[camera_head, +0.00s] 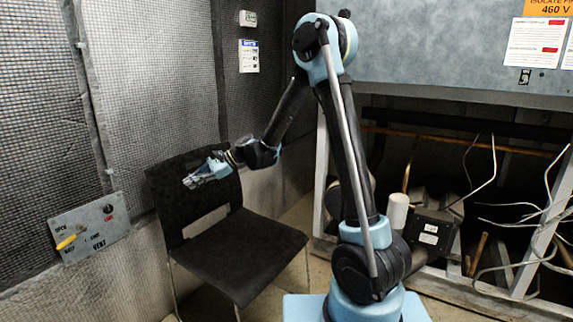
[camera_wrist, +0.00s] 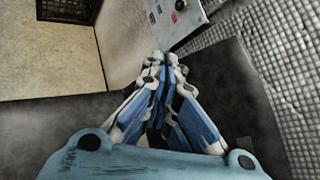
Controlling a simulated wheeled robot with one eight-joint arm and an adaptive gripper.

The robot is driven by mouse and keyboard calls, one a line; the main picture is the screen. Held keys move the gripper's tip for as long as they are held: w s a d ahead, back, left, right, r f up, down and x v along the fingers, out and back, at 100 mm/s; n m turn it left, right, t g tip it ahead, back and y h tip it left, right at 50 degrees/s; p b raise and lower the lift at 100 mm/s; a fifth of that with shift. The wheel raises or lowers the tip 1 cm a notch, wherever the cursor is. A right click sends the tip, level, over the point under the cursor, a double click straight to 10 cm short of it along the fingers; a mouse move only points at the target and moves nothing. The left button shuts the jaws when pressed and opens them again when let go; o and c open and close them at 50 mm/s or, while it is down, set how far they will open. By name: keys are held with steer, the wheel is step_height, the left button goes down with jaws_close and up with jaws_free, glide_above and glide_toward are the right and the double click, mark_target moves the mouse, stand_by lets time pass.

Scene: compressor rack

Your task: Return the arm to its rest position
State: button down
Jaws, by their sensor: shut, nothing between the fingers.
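My gripper (camera_head: 192,182) is at the left of the head view, on the end of my bent arm, in front of the backrest of a black chair (camera_head: 240,255). In the wrist view my gripper (camera_wrist: 166,58) has its fingertips together, with nothing between them. The chair (camera_wrist: 235,75) shows around the fingers there. My arm rises from its base at the lower right, bends at the top and comes down to the left. I cannot tell whether the gripper touches the chair.
A vent panel (camera_head: 90,228) with a yellow handle is on the left wall. A steel rack frame (camera_head: 322,180) with loose cables and pipes stands at the right, under a grey cabinet (camera_head: 440,50). Tiled floor (camera_wrist: 50,50) shows beside the chair.

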steer(key=s+d+r+n+t+h, duration=0.2)
steer(key=s+d, duration=0.1)
steer(key=d, duration=1.1)
steer(key=s+d+r+n+t+h, duration=0.1)
steer(key=s+d+n+t+h, duration=0.15)
steer(key=d, duration=1.15)
steer(key=s+d+f+n+h, duration=0.2)
steer(key=s+d+f+h, duration=0.1)
steer(key=s+d, duration=0.6)
steer(key=s+d+f+n+h, duration=0.2)
steer(key=s+d+f+h, duration=0.2)
steer(key=s+d, duration=0.5)
steer(key=d+f+t, duration=0.1)
steer(key=d+f, duration=0.1)
steer(key=d, duration=0.6)
steer(key=shift+s+n, duration=0.25)
steer(key=shift+n, duration=0.1)
